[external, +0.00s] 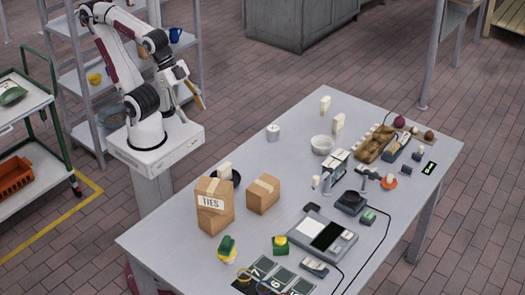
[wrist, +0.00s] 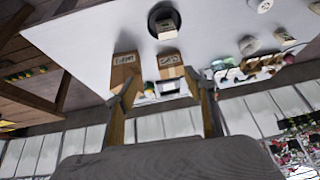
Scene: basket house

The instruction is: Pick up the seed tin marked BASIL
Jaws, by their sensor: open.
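No marking that reads BASIL can be made out in either view, so I cannot tell which item is the basil seed tin. A small pale cylindrical tin (external: 273,132) stands on the table near its far left edge. A green and yellow item (external: 227,248) and a similar one (external: 280,245) sit at the near end, their lettering too small to read. My gripper (external: 192,92) is raised beyond the table's left edge, away from all of these. In the wrist view my gripper (wrist: 162,80) is open, with nothing held between its fingers.
A cardboard box marked TIES (external: 208,211) and a smaller box (external: 263,194) stand on the table. A white bowl (external: 322,145), a scale-like device (external: 323,235) and a brown tray (external: 376,144) crowd the right side. The far left tabletop is mostly clear.

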